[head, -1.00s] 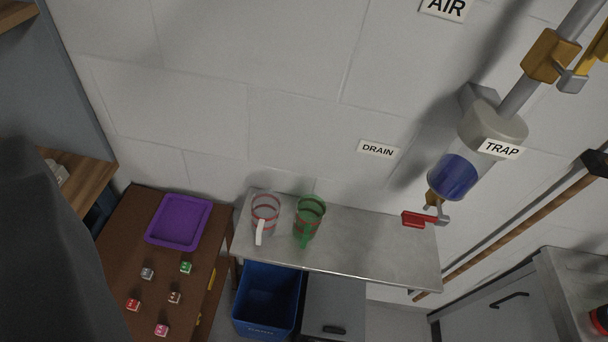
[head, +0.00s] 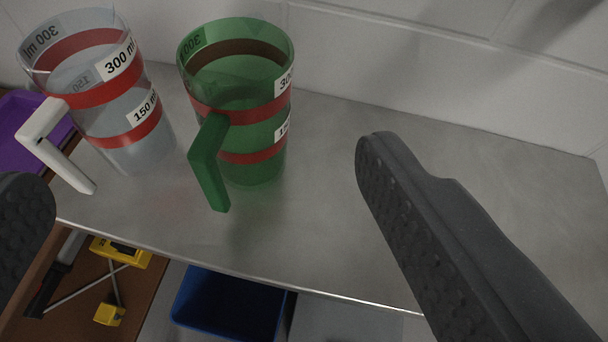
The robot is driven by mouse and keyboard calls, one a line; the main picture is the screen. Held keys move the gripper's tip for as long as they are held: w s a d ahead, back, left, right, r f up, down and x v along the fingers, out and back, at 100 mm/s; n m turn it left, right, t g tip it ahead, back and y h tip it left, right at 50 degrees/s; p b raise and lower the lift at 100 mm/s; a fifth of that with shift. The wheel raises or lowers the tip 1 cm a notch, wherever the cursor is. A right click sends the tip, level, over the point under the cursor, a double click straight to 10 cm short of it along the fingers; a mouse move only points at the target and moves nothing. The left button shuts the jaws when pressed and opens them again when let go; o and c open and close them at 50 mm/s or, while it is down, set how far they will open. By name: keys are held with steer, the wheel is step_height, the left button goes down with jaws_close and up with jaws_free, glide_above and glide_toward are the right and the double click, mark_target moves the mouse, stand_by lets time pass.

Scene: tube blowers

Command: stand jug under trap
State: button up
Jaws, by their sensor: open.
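Two jugs stand upright on a grey metal shelf (head: 330,215). The clear jug (head: 110,110) with red bands and a white handle is at the left. The green jug (head: 250,135) with red bands and a green handle stands beside it, to its right. Both carry 150 and 300 ml marks. My gripper (head: 205,175) is open and empty, with one finger at the left edge and the other at the right. The jugs show beyond and between the fingers, and neither is gripped. The trap is out of view now.
The shelf is bare to the right of the green jug, up to the wall. A blue bin (head: 228,303) stands below the front edge. A purple tray (head: 20,118) shows at the left. A yellow and black item (head: 120,252) lies on the brown surface at lower left.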

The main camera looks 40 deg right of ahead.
mark_target(229, 87)
steer(key=x, duration=0.3)
steer(key=b+x, duration=0.1)
steer(key=x, duration=0.6)
steer(key=shift+s+d+f+b, duration=0.15)
steer(key=shift+s+f+b, duration=0.1)
steer(key=shift+b, duration=0.05)
steer(key=shift+d+b+x, duration=0.2)
steer(key=shift+b+x, duration=0.2)
steer(key=shift+x, duration=1.6)
steer(key=shift+s, duration=0.15)
steer(key=c, duration=1.5)
steer(key=shift+o, duration=0.2)
steer(key=shift+r, duration=0.1)
steer(key=shift+r, duration=0.1)
